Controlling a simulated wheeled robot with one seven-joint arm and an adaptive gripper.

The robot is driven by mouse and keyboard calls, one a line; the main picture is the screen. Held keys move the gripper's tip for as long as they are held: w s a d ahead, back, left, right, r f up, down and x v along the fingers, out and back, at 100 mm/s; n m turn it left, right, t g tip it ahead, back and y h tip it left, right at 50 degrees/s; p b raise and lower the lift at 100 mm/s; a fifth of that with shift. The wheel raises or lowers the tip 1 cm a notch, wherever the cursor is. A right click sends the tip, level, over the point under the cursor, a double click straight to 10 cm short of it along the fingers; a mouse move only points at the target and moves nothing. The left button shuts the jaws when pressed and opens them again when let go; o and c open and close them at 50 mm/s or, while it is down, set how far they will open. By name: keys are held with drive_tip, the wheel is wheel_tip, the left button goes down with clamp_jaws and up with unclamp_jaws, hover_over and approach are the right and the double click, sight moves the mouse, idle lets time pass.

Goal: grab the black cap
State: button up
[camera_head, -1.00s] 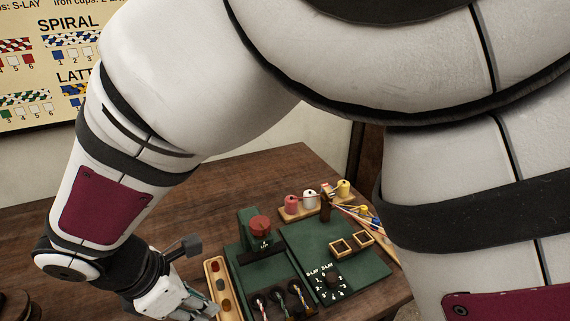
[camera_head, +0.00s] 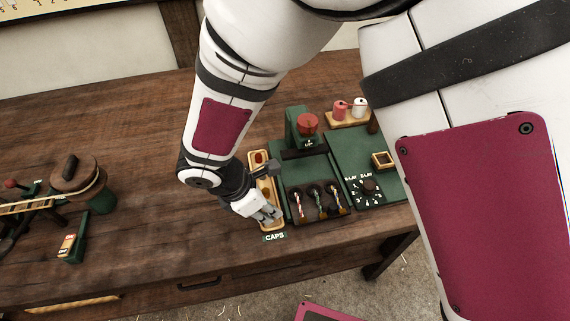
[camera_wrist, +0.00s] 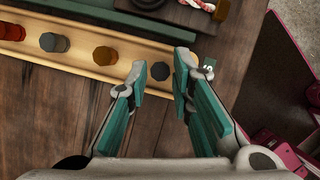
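The cap tray (camera_wrist: 85,56) is a narrow light wooden strip holding a row of round caps. In the wrist view, a black, slightly bluish cap (camera_wrist: 160,71) lies in the tray between my fingertips. My gripper (camera_wrist: 162,68) is open, with one teal-padded finger on each side of this cap; I cannot tell its height above it. Another dark grey cap (camera_wrist: 54,42) sits farther left, with a brown cap (camera_wrist: 105,55) between. In the head view, my gripper (camera_head: 268,214) is over the near end of the tray (camera_head: 254,160) and hides the caps there.
A green machine (camera_head: 297,176) with a red knob and several striped strands stands just right of the tray. The CAPS label (camera_head: 275,237) is at the tray's near end.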

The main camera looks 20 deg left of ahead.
drive_tip(key=shift+w+d+f, duration=0.1)
drive_tip(key=shift+f, duration=0.25)
drive_tip(key=shift+c, duration=0.2)
clamp_jaws()
drive_tip(key=shift+r, duration=0.15)
